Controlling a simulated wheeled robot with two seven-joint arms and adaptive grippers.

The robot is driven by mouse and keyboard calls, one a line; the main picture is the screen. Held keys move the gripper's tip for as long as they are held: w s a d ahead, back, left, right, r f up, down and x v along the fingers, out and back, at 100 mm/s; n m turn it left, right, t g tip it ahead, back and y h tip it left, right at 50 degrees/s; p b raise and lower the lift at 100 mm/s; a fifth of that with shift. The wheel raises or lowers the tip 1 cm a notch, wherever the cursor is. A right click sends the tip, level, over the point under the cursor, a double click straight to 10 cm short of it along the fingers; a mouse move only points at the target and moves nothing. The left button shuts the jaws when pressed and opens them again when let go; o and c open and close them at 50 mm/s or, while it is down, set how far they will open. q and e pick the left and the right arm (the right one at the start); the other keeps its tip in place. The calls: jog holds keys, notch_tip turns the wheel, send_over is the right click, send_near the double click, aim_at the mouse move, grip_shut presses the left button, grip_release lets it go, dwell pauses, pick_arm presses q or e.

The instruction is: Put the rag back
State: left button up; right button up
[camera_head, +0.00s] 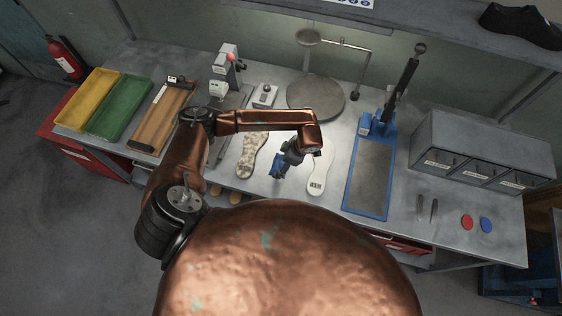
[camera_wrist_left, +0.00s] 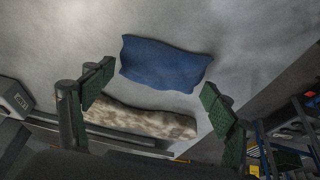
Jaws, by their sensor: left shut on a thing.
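The blue rag (camera_head: 277,164) is at the left gripper (camera_head: 291,155), over the middle of the bench between the two soles. The fingers stand wide apart around the cloth. Whether the rag's underside touches the bench is not clear. My right gripper is not in view.
A speckled sole (camera_head: 252,157) lies left of the rag and a pale sole (camera_head: 321,170) right of it. A blue-framed tray (camera_head: 369,178) and grey drawers (camera_head: 465,150) stand further right. Yellow (camera_head: 88,99) and green (camera_head: 119,108) trays are at the left.

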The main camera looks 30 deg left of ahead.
pick_arm(q)
jog(key=shift+f, duration=0.15)
jog(key=o, duration=1.1)
